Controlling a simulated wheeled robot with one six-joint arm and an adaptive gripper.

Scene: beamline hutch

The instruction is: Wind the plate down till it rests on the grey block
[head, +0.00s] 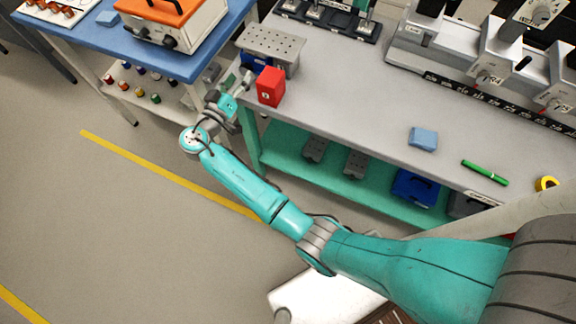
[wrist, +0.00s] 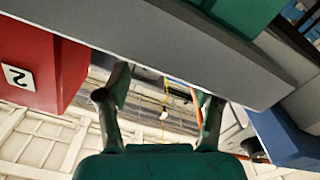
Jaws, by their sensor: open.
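The perforated grey metal plate (head: 271,44) is raised above the bench's left end on a blue jack body (head: 256,61). My gripper (head: 247,78) is at the bench's front left edge, just below the jack in the head view and left of the red block. In the wrist view my gripper (wrist: 162,90) is open, with nothing between its fingers. That view looks upside down; a blue part (wrist: 285,140), seemingly the jack, is at its right with a dark round part (wrist: 252,148) beside it. I cannot make out the grey block or the gap under the plate.
A red block (head: 271,87) marked with a number stands close to my gripper; it also shows in the wrist view (wrist: 38,65). A blue block (head: 423,138) and a green pen (head: 485,172) lie farther right. The bench top (head: 340,100) between is clear.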

